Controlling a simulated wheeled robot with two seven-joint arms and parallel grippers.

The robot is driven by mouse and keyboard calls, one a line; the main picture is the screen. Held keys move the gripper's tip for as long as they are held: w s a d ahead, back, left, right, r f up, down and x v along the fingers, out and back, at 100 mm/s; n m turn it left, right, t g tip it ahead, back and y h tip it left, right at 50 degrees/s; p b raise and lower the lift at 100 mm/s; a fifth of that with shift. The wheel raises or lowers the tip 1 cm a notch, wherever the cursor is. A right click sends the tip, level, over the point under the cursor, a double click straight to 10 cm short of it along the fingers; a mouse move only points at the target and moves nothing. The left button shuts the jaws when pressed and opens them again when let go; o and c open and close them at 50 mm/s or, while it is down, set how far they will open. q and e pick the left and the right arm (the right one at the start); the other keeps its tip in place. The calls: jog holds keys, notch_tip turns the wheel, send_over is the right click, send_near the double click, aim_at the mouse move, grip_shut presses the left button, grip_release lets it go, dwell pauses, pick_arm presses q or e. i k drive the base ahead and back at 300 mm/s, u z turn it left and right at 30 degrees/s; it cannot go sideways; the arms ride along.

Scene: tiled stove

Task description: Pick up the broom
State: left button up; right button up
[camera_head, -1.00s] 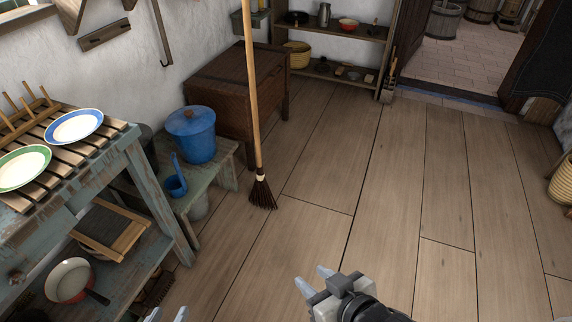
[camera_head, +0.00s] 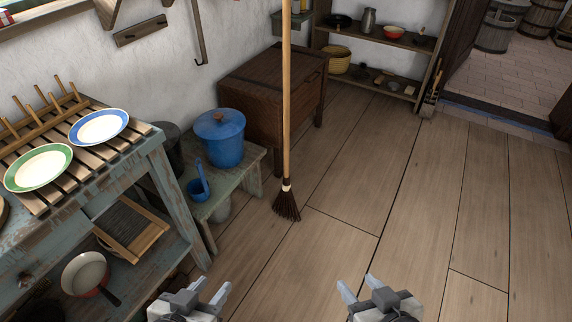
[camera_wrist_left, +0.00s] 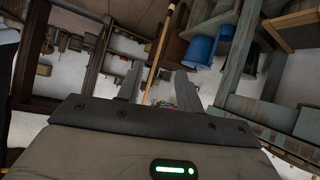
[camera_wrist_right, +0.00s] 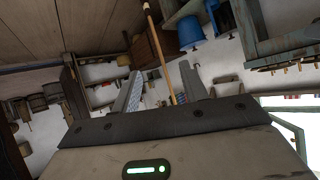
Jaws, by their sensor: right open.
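The broom (camera_head: 287,110) stands upright on the floor, with a long wooden handle running out of the top of the head view and dark bristles at its foot. Its handle also shows in the left wrist view (camera_wrist_left: 160,45) and the right wrist view (camera_wrist_right: 159,52), in line with the gap between the fingers but beyond them. My left gripper (camera_head: 197,288) is at the bottom of the head view, open and empty. My right gripper (camera_head: 358,287) is to its right, also open and empty. Both are apart from the broom.
A bench (camera_head: 240,178) with a blue lidded pot (camera_head: 222,142) and a brown chest (camera_head: 262,100) stand beside the broom. A worn table (camera_head: 150,150) with plates is on the left. The plank floor (camera_head: 400,230) to the right is clear.

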aim_at(285, 201)
jog(key=z, duration=0.15)
jog(key=k, duration=0.4)
jog(key=u, duration=0.9)
jog(key=i, duration=0.9)
jog(key=z, duration=0.3)
